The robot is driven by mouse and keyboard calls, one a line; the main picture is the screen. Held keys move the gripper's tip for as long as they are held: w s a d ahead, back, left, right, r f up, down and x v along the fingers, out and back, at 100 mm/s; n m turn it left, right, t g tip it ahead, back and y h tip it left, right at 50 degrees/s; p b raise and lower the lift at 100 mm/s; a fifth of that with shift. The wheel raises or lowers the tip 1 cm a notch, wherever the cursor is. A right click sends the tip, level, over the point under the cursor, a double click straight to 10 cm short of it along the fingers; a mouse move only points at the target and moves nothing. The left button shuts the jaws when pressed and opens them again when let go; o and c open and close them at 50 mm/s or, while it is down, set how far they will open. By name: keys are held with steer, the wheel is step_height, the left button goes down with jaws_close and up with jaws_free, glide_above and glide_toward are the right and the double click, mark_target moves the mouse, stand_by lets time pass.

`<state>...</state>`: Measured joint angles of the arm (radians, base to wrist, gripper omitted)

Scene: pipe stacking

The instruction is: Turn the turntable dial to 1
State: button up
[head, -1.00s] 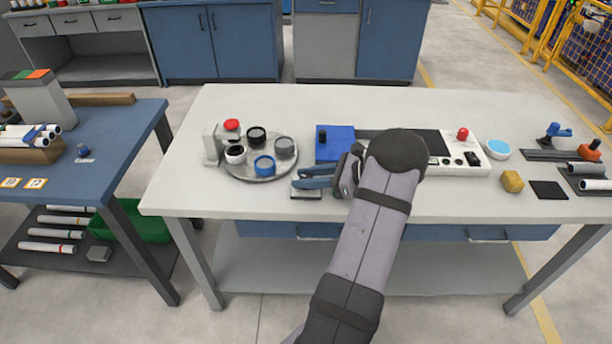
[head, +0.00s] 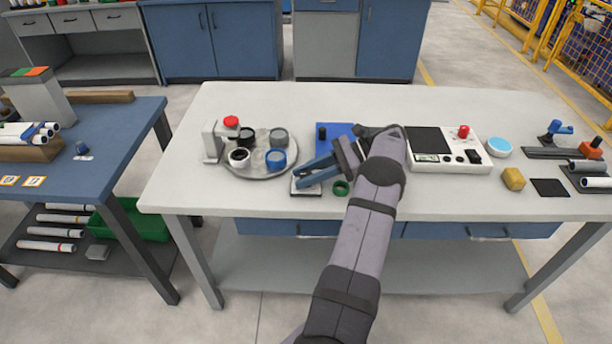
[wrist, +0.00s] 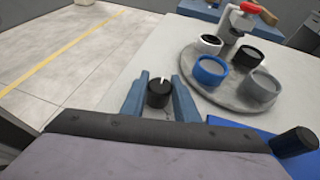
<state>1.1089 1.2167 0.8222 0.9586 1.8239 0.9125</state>
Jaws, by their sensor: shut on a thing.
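My gripper (wrist: 158,97) is shut on the black dial knob (wrist: 159,94), with one blue finger on each side of it. The knob's white mark points away from my wrist, slightly right in the wrist view. No numbers are legible. In the head view, my gripper (head: 306,174) is over the small dial base (head: 305,189), and its fingers hide the knob. The round grey turntable (head: 262,174) is to the left and bears a black cup (head: 247,137), a grey cup (head: 278,137), a blue cup (head: 275,160) and a white cup (head: 239,158).
A clamp-like post with a red top (head: 231,122) stands at the turntable's left edge. A blue block with a black knob (head: 335,132) is behind my gripper. A green ring (head: 341,188) lies right of the dial. A control panel (head: 448,150) stands further right.

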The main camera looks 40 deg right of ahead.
mark_target(306, 174)
steer(key=shift+n+g+y, duration=0.5)
steer(key=shift+n+g, duration=0.1)
steer(key=shift+n, duration=0.1)
stand_by(0.3)
steer(key=o, duration=1.1)
steer(key=shift+c, duration=0.2)
steer(key=shift+r, duration=0.1)
step_height(306, 174, up, 10)
steer(key=p, duration=0.9)
